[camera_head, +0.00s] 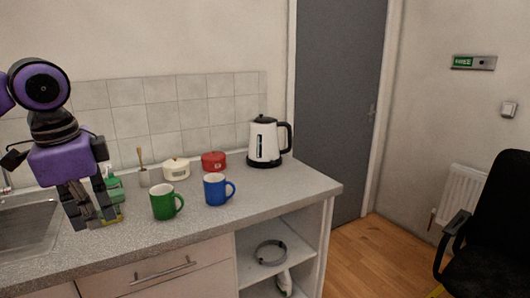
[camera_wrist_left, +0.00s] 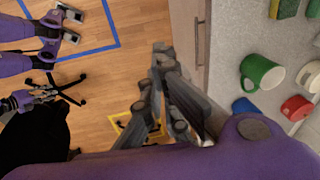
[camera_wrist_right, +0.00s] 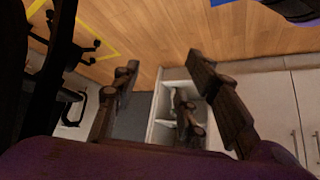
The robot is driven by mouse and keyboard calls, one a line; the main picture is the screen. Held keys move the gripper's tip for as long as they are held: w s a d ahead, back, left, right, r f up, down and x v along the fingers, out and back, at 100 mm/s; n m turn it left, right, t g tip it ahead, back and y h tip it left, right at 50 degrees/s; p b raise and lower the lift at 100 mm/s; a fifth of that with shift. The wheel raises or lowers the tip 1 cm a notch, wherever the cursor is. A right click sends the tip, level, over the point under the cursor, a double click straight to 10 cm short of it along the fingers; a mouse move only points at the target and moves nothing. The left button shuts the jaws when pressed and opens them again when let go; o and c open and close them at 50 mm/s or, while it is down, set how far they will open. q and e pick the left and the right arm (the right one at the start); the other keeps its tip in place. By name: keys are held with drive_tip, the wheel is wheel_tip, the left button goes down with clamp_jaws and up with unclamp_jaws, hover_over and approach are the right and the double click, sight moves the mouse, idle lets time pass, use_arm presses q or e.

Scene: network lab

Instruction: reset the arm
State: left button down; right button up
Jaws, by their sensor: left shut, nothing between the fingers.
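My left arm comes in at the left of the head view. Its purple wrist hangs over the counter by the sink, with the left gripper (camera_head: 108,222) pointing down. In the left wrist view the left gripper (camera_wrist_left: 162,52) has its fingertips together, with nothing between them. My right gripper (camera_wrist_right: 163,72) shows only in the right wrist view. Its fingers are spread wide with no object held between them. The open shelf of the cabinet shows beyond them.
A green mug (camera_head: 163,203), blue mug (camera_head: 215,190), white pot (camera_head: 176,169), red pot (camera_head: 213,161) and kettle (camera_head: 264,143) stand on the counter (camera_head: 290,190). The sink (camera_head: 25,228) is at left. A black chair (camera_head: 495,225) stands at right on open floor.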

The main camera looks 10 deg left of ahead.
use_arm(q)
drive_tip(key=w+a+f+n+t+p, duration=0.15)
drive_tip(key=w+a+f+t, duration=0.35)
drive_tip(key=w+f, duration=0.65)
drive_tip(key=s+d+f+t+h+p, duration=0.1)
drive_tip(key=s+d+f, duration=0.15)
drive_tip(key=f, duration=0.65)
drive_tip(key=s+d+f+t+p, duration=0.1)
drive_tip(key=s+f+p, duration=0.15)
drive_tip(key=f, duration=0.65)
drive_tip(key=s+d+f+n+p, duration=0.1)
drive_tip(key=s+d+f, duration=0.3)
drive_tip(key=s, duration=0.6)
drive_tip(key=s+d+f+n+p, duration=0.2)
drive_tip(key=s+d+f+n, duration=0.2)
drive_tip(key=s+d, duration=0.5)
drive_tip(key=s+d+f+n+p, duration=0.2)
drive_tip(key=s+d+f, duration=0.3)
drive_tip(key=s, duration=0.8)
drive_tip(key=shift+s+d+f, duration=0.2)
drive_tip(key=shift+d+f, duration=0.2)
drive_tip(key=shift+d, duration=0.85)
use_arm(e)
drive_tip(key=w+a+r, duration=0.1)
drive_tip(key=w+r, duration=0.2)
drive_tip(key=r, duration=0.7)
drive_tip(key=shift+w+a+t, duration=0.3)
drive_tip(key=shift+t, duration=0.1)
